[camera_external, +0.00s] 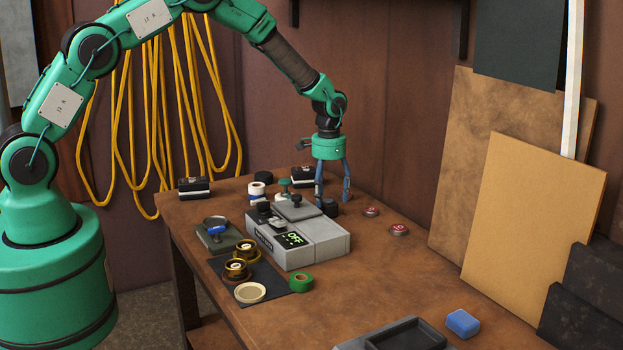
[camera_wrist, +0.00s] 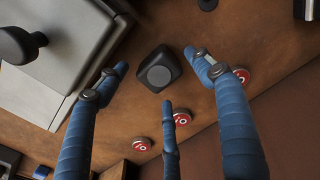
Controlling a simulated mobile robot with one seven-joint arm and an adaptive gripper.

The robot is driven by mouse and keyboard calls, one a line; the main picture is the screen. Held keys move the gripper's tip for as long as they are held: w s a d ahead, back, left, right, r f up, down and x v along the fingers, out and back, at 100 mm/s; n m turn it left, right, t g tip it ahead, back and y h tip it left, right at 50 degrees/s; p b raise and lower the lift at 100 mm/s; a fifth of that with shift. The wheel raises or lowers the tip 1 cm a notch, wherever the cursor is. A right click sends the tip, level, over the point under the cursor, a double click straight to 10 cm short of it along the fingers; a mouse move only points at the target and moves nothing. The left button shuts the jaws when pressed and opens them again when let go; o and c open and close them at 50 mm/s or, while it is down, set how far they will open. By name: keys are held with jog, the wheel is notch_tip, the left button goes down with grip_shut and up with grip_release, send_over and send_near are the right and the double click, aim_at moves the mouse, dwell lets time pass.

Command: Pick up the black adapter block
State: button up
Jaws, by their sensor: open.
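The black adapter block (camera_wrist: 159,69) is a dark, rounded block with a grey disc on top. It sits on the brown workbench, near the middle of the wrist view, just beside the grey machine. In the external view the block (camera_external: 330,208) shows low, behind the machine's right rear. My gripper (camera_external: 333,197) points down over it with its blue fingers spread. In the wrist view the fingertips lie around the block with gaps between them and it. The gripper is open and holds nothing. I cannot tell the exact height of the fingertips above the bench.
The grey scale-like machine (camera_external: 322,246) with a green display stands close to the block. Red-labelled tins (camera_external: 399,229) lie to its right. A white roll (camera_external: 256,191), a green tape roll (camera_external: 300,282), a blue block (camera_external: 463,322) and boards (camera_external: 532,205) are around. The right bench middle is clear.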

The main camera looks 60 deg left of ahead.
aim_at(328, 201)
jog(key=shift+f, duration=1.6)
jog(key=c, duration=1.3)
jog(key=shift+r, duration=0.1)
jog(key=shift+c, duration=0.2)
jog(key=shift+r, duration=4.95)
